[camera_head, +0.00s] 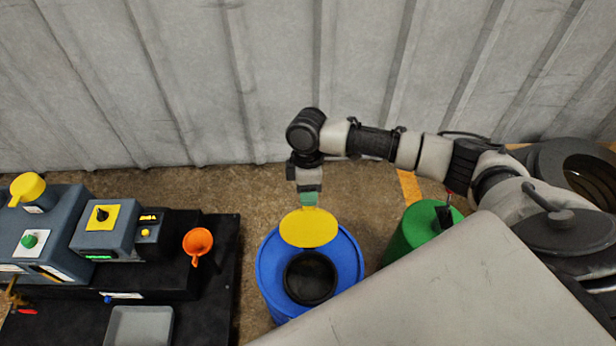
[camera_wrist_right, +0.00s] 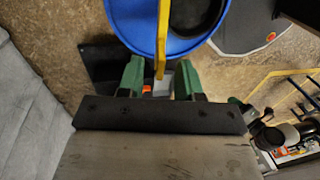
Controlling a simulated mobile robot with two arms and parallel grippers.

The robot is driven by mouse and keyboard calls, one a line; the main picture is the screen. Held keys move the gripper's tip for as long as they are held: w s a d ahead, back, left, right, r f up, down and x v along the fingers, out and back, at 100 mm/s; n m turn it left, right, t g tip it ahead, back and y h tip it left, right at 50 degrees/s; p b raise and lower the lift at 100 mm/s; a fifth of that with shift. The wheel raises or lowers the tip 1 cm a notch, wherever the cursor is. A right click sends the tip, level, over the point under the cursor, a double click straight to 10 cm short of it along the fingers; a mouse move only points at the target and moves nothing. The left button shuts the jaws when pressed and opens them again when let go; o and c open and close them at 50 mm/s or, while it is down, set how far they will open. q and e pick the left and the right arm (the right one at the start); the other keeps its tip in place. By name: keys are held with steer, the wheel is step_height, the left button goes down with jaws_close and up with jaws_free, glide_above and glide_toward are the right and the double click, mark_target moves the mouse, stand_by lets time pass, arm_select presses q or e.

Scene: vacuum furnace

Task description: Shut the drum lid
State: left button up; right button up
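The blue drum (camera_head: 350,262) stands on the floor in the middle of the head view, with a round black opening (camera_head: 310,278) in its top. Its yellow lid (camera_head: 309,228) stands raised at the far side of the opening. My right gripper (camera_head: 309,198) is just behind the lid's upper edge. In the right wrist view, the green fingers of this gripper (camera_wrist_right: 160,78) are apart, and the lid (camera_wrist_right: 162,35) shows edge-on as a thin yellow strip reaching between them. Gaps show on both sides of the strip. The drum (camera_wrist_right: 128,18) lies beyond. My left gripper is not in view.
A green drum (camera_head: 412,238) stands right of the blue one, with a dark drum (camera_head: 575,165) farther right. A black bench (camera_head: 215,290) at left carries grey equipment (camera_head: 105,228), an orange funnel (camera_head: 198,243) and a grey tray (camera_head: 138,325). A corrugated wall (camera_head: 200,80) is behind.

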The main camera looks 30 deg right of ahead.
steer(key=v, duration=0.3)
steer(key=shift+f, duration=0.1)
stand_by(0.5)
